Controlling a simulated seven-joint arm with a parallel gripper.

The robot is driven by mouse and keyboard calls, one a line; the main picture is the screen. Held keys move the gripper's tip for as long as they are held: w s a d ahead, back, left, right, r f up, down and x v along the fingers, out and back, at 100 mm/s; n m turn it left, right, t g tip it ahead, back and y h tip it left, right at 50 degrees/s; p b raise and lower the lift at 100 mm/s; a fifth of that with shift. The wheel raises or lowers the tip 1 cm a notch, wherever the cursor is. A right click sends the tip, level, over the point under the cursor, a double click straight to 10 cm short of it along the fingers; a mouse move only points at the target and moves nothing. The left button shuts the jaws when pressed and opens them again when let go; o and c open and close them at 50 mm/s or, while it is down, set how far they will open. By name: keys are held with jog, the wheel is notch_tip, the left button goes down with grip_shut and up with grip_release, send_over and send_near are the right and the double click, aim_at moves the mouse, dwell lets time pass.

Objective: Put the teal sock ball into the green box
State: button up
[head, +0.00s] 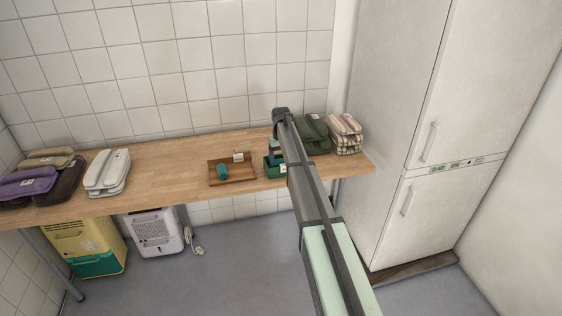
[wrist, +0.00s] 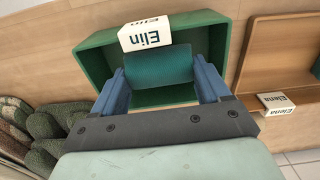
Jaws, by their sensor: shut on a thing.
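My gripper (wrist: 158,78) is shut on a teal sock ball (wrist: 158,66), which sits between its two blue fingers. In the wrist view the ball lies within the outline of the green box (wrist: 92,50). I cannot tell whether it touches the box floor. A white card reading "Elin" (wrist: 146,34) overlaps the far side of the box and sits close against the ball. In the head view my arm hides much of the green box (head: 269,170) and the held ball.
Left of the box in the head view is a wooden tray (head: 243,180) with another teal roll (head: 221,171) and an "Elena" card (head: 238,156). The table's middle left (head: 165,165) is clear.

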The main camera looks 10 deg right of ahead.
aim_at(281, 159)
jog(key=shift+f, duration=0.65)
jog(key=shift+f, duration=0.15)
jog(key=o, duration=1)
jog(key=shift+o, duration=0.2)
notch_tip(281, 159, up, 12)
